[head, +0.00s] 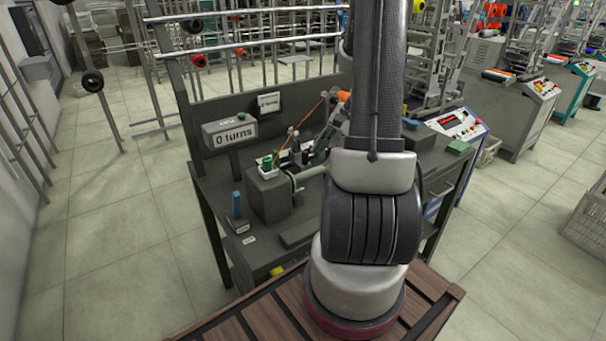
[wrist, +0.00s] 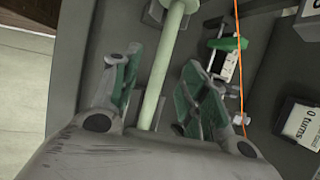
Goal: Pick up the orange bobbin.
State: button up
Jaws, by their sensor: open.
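An orange rounded piece (head: 344,96) shows in the head view at the back of the bench, partly hidden behind my arm; I cannot tell for certain that it is the bobbin. No orange bobbin shows in the wrist view, only a thin orange thread (wrist: 239,60) at the right. My gripper (wrist: 160,65) is open, with green pads on both fingers. A pale green rod (wrist: 160,75) runs between the fingers in the picture; I cannot tell its depth from them. Nothing is visibly held.
A green-and-white fixture (wrist: 227,45) lies right of the fingers. A control panel (head: 455,124) stands at the right. The floor at left is clear.

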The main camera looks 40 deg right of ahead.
aim_at(315, 169)
jog(key=x, duration=0.7)
jog(key=shift+w+a+f, duration=0.25)
jog(key=shift+w+a, duration=0.05)
grip_shut()
